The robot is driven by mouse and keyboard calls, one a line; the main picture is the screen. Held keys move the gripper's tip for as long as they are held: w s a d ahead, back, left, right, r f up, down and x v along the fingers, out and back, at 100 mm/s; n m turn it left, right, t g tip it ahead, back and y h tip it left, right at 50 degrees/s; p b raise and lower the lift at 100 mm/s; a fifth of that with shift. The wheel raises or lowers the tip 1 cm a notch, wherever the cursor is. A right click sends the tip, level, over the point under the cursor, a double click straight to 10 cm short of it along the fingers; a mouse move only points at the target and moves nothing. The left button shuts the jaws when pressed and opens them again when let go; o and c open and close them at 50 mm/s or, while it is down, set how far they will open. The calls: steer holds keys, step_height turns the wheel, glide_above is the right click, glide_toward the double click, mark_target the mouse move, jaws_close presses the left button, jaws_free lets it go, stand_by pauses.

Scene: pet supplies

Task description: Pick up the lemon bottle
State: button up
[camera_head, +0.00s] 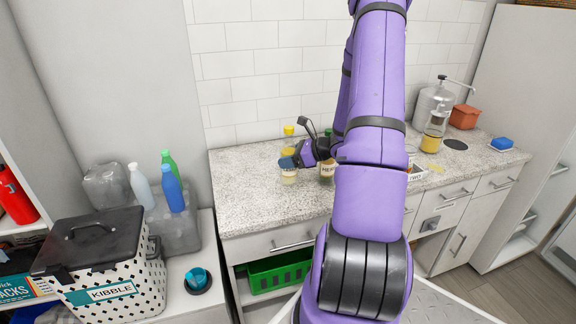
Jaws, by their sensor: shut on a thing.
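The lemon bottle (288,178), a small bottle with a yellow cap and pale yellow body, is upright over the left part of the granite counter (251,196). My gripper (287,162), with a blue fingertip showing, is shut around its middle from the right. The fingers cover part of the body. I cannot tell whether its base touches the counter.
A second labelled bottle (326,172) stands just right of my gripper, partly behind my arm. The counter's front left is clear.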

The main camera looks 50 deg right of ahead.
steer(key=s+d, duration=0.3)
steer(key=s, duration=0.4)
steer(key=s+d+r, duration=0.1)
steer(key=s+d, duration=0.2)
steer(key=s, duration=0.4)
steer(key=shift+s+d+r, duration=0.2)
steer(key=shift+s+d, duration=0.1)
